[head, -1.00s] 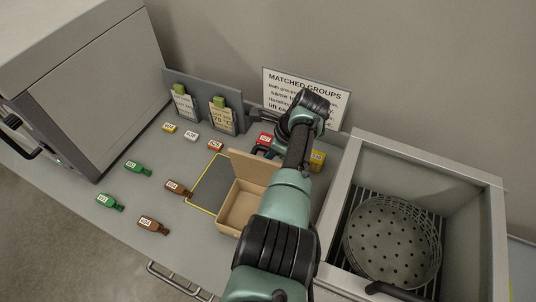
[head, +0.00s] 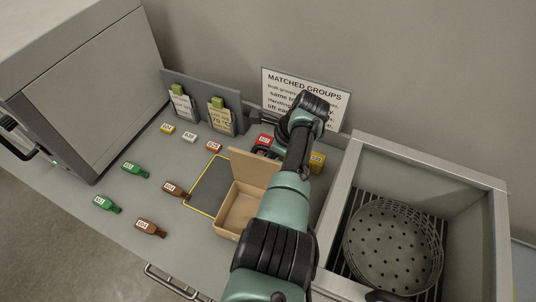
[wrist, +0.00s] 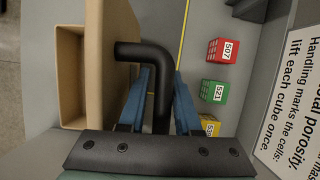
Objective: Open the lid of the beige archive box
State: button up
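The beige archive box (head: 237,213) sits on the bench, left of my arm, with its inside showing empty. Its lid (head: 252,168) stands up about upright along the back side of the box. In the wrist view the lid (wrist: 109,50) is seen almost edge-on, with the open box (wrist: 70,75) to its left. A black L-shaped handle (wrist: 146,52) juts from the lid's outer face. My gripper (wrist: 162,72) has its blue fingers close on both sides of the handle and appears shut on it. In the head view my arm mostly hides the gripper.
A red cube (wrist: 222,50), a green cube (wrist: 214,92) and a yellow cube lie right of the gripper. A yellow-edged dark mat (head: 208,187) is beside the box. A sink with a round basket (head: 392,245) is at right.

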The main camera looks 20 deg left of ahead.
jog(key=shift+w+r, duration=0.1)
jog(key=shift+r, duration=0.1)
jog(key=v, duration=1.2)
jog(key=shift+d+r+b, duration=0.25)
jog(key=shift+r+b, duration=0.1)
